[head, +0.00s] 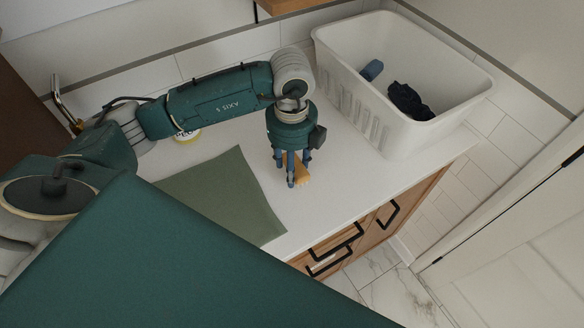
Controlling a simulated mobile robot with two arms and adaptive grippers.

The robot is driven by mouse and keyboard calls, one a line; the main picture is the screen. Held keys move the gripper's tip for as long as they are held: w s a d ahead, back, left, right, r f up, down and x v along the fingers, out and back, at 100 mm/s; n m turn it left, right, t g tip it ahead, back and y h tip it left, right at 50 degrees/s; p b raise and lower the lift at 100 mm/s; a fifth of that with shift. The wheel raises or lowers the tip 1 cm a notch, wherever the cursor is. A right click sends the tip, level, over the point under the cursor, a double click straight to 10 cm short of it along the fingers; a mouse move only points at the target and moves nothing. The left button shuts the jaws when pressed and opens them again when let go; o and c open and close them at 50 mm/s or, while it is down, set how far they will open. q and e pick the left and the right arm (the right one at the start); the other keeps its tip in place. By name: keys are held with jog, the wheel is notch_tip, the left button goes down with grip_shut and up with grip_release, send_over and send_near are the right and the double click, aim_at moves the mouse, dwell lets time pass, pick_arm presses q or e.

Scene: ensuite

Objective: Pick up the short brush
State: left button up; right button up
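A short brush (302,172), tan or wood-coloured, lies on the white counter and is partly hidden by my gripper. My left gripper (291,172) points down at it, with its blue fingers around or just in front of the brush near the counter. The brush's lower end shows beside the fingertips. I cannot tell whether the fingers press on it. My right gripper is not in view.
A green mat (222,195) lies left of the brush. A white basket (352,100) at the back right holds a dark cloth (410,101) and a blue item (371,70). A round yellow-and-white thing (187,136) sits behind the mat. The counter's front edge is lower right.

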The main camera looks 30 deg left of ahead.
pick_arm(q)
notch_tip(320, 180, up, 7)
jog(key=shift+w+r+b, duration=0.1)
jog(key=shift+b, duration=0.65)
notch_tip(320, 180, up, 12)
jog(key=shift+p, duration=0.35)
jog(key=o, duration=0.6)
jog(key=shift+f, duration=0.2)
jog(key=c, duration=0.5)
